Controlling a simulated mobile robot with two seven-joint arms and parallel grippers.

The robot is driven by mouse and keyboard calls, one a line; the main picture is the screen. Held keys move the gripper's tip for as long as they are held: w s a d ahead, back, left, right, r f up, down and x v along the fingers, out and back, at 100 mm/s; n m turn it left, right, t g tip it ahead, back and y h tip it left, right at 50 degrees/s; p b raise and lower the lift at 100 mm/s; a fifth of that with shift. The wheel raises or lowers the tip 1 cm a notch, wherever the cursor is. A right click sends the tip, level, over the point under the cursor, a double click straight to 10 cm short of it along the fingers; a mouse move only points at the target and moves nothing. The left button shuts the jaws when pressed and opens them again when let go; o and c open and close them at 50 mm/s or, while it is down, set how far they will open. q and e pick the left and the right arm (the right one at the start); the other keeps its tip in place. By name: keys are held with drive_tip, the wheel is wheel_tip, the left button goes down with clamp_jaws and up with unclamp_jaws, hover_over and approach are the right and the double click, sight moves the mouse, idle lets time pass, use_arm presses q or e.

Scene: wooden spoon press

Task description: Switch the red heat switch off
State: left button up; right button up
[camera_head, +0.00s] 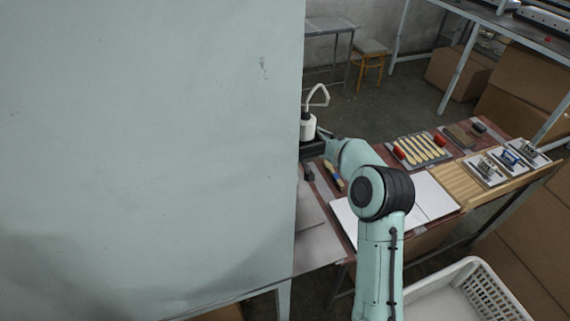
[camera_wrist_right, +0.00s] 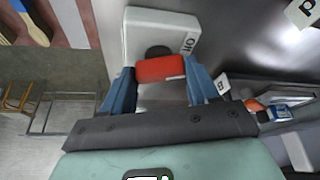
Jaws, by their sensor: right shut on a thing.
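The red heat switch (camera_wrist_right: 160,68) shows in the right wrist view, on a white housing (camera_wrist_right: 150,22) with dark lettering beside it. My right gripper (camera_wrist_right: 160,86) has its two blue fingers on either side of the red switch and is shut on it. In the head view the right arm reaches to the edge of a large pale panel, and the dark gripper body (camera_head: 312,149) shows there. The fingers and the switch are hidden in that view. My left gripper is not in view.
The large pale green panel (camera_head: 150,150) fills the left of the head view. A white part with a looped handle (camera_head: 308,127) stands at its edge. The bench holds a tray of wooden spoons (camera_head: 420,149) and several small fixtures. A white crate (camera_head: 486,292) stands below.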

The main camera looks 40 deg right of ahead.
drive_tip(key=shift+d+n+y+p, duration=0.1)
drive_tip(key=shift+n+y+p, duration=0.3)
drive_tip(key=shift+n, duration=0.5)
drive_tip(key=o, duration=1.1)
drive_tip(key=shift+c, duration=0.2)
drive_tip(key=v, duration=1.3)
drive_tip(key=shift+r, duration=0.25)
